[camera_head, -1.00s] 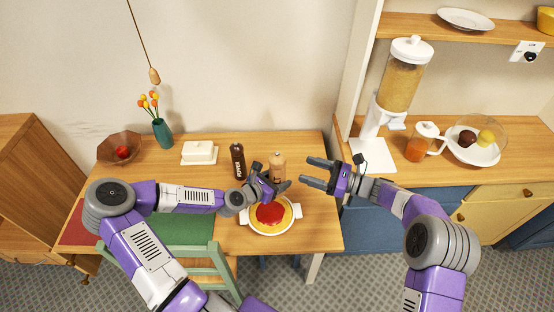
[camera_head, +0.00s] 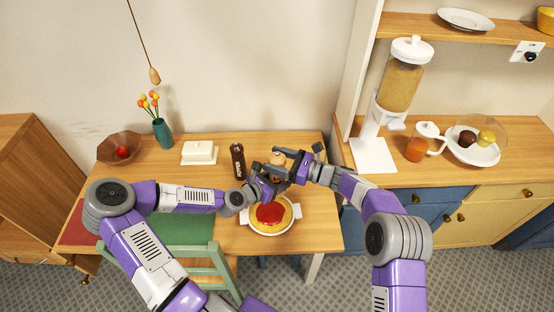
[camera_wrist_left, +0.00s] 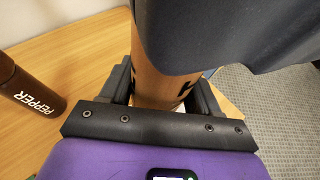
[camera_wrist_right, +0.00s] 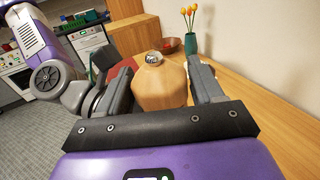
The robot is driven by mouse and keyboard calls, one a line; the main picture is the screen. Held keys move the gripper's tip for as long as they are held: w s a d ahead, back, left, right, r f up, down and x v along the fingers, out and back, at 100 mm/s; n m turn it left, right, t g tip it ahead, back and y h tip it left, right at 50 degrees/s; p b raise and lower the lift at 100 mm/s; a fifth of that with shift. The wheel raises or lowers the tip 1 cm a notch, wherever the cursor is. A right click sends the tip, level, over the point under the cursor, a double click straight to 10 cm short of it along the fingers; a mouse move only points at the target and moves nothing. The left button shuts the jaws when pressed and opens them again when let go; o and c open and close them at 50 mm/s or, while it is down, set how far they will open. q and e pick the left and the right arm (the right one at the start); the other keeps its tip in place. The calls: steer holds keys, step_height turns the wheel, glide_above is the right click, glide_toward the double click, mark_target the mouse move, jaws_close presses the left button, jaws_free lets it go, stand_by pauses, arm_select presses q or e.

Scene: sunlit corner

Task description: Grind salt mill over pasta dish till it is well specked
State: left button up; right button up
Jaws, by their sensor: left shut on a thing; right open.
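The salt mill is light wood with dark lettering, and its body (camera_wrist_left: 165,85) stands between the left gripper's fingers (camera_wrist_left: 165,90). In the head view the left gripper (camera_head: 268,184) is shut on the mill, just behind the pasta dish. The mill's rounded top (camera_wrist_right: 160,82) with a metal knob lies between the open fingers of my right gripper (camera_wrist_right: 163,85). In the head view the right gripper (camera_head: 283,162) is around the mill's top (camera_head: 277,158). The white pasta dish (camera_head: 270,232) holds yellow pasta with red sauce and sits on the table.
A dark pepper mill (camera_head: 238,162) stands left of the grippers, close to the left one. A butter dish (camera_head: 199,153), a vase of tulips (camera_head: 161,132) and a bowl (camera_head: 120,147) are farther left. A glass dispenser (camera_head: 400,80) stands on the right counter.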

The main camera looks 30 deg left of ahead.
steer(key=c, duration=0.7)
steer(key=shift+m+t, duration=0.3)
steer(key=shift+t, duration=0.2)
steer(key=m+t, duration=0.3)
steer(key=t, duration=0.2)
steer(key=shift+r, duration=0.1)
steer(key=m+t, duration=0.1)
steer(key=m+t+h, duration=0.1)
steer(key=t, duration=0.1)
steer(key=m+t, duration=0.1)
steer(key=shift+s+a+f+h, duration=0.25)
steer(key=shift+h, duration=0.15)
steer(key=m+t+h, duration=0.1)
steer(key=m+t, duration=0.1)
steer(key=t, duration=0.1)
steer(key=shift+r, duration=0.1)
steer(key=shift+w+d+m+t+h, duration=0.15)
steer(key=shift+w+m+t+h, duration=0.05)
steer(key=shift+m+t+h, duration=0.8)
steer(key=shift+d+t+h, duration=0.1)
steer(key=shift+t+h, duration=0.3)
